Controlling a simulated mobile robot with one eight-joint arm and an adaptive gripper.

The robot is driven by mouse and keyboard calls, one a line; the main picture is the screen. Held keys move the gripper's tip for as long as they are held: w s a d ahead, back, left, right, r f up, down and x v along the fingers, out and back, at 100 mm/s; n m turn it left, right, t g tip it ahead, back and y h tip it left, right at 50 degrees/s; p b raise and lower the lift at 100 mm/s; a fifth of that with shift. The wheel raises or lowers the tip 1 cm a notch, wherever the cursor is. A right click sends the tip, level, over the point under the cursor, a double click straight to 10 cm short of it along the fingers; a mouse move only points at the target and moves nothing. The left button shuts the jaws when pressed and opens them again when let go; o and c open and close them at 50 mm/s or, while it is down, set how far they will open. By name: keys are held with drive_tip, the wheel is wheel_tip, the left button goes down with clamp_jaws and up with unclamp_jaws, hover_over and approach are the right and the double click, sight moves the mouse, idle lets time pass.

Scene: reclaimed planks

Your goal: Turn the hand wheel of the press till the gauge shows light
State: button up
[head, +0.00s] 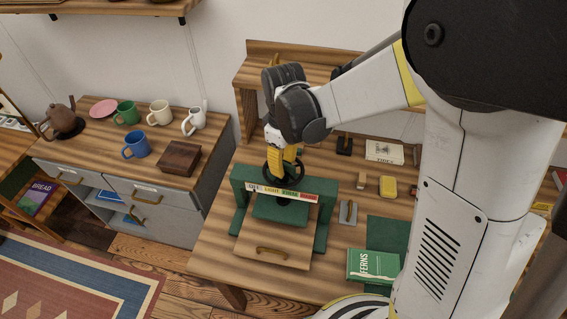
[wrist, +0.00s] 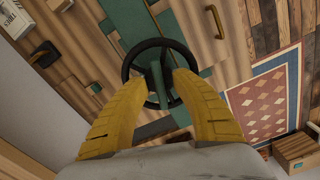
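The green press (head: 240,198) stands on the wooden bench, with a flat green plate under its crossbeam. Its black hand wheel (head: 267,190) is on top, partly hidden by my gripper. In the wrist view, the hand wheel (wrist: 127,66) is a black ring with a green crossbar at its middle. My gripper (wrist: 164,78) points down into the wheel, its yellow fingers closed in on either side of the crossbar. The gauge (head: 290,193) is a strip on the beam's front, with white, yellow, green and red fields. Its pointer is too small to make out.
A wooden board with a handle (head: 262,257) lies in front of the press. A green book (head: 372,265), a yellow block (head: 388,187) and a grey plate with a handle (head: 348,213) lie to the right. Mugs and a wooden box (head: 180,158) stand on the left cabinet.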

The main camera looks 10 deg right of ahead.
clamp_jaws()
drive_tip(key=shift+m, duration=0.5)
drive_tip(key=m, duration=0.2)
drive_tip(key=shift+m, duration=0.3)
drive_tip(key=shift+m+b, duration=0.4)
drive_tip(key=shift+m, duration=1.6)
drive_tip(key=shift+o, duration=0.9)
unclamp_jaws()
